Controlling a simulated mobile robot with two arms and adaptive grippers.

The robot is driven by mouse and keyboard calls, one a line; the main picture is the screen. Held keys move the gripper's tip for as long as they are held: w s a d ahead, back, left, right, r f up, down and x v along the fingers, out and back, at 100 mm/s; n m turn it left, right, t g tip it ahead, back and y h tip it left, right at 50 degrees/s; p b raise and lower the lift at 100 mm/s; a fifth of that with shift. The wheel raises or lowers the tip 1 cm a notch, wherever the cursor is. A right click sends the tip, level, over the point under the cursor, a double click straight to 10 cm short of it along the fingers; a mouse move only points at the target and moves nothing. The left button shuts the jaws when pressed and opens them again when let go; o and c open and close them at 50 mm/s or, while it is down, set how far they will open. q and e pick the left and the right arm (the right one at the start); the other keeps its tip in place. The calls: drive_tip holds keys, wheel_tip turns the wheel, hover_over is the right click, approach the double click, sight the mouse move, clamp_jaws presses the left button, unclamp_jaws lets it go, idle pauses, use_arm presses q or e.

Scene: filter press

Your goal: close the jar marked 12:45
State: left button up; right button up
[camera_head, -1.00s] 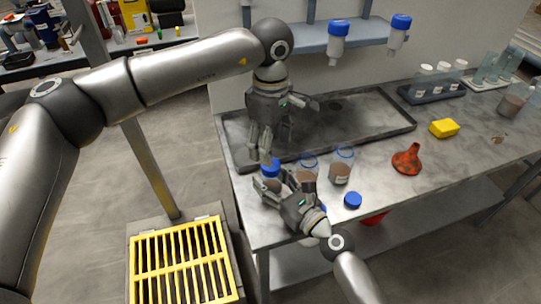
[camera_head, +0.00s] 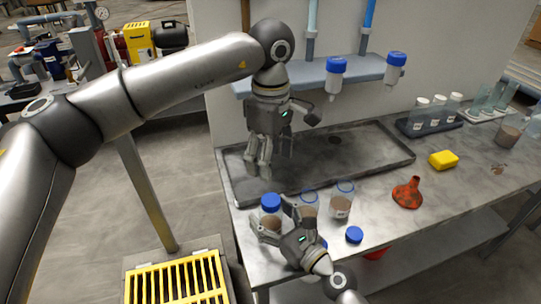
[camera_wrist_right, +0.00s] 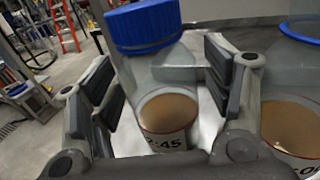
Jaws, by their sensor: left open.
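The jar marked 12:45 (camera_head: 270,220) stands at the table's front left with brown contents. Its label shows ":45" in the right wrist view (camera_wrist_right: 167,125). A blue lid (camera_head: 271,201) sits on its top and also shows in the right wrist view (camera_wrist_right: 145,25); I cannot tell how tight it is. My left gripper (camera_head: 258,166) is open and empty, pointing down behind and above the jar, over the dark tray.
Two open jars (camera_head: 308,211) (camera_head: 341,204) stand right of it. A loose blue lid (camera_head: 354,234) lies in front. A red funnel (camera_head: 407,193), yellow sponge (camera_head: 443,159) and vial rack (camera_head: 429,126) are farther right. The dark tray (camera_head: 370,155) lies behind; a shelf (camera_head: 300,77) overhangs.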

drive_tip(key=v, duration=1.2)
idle(0.3)
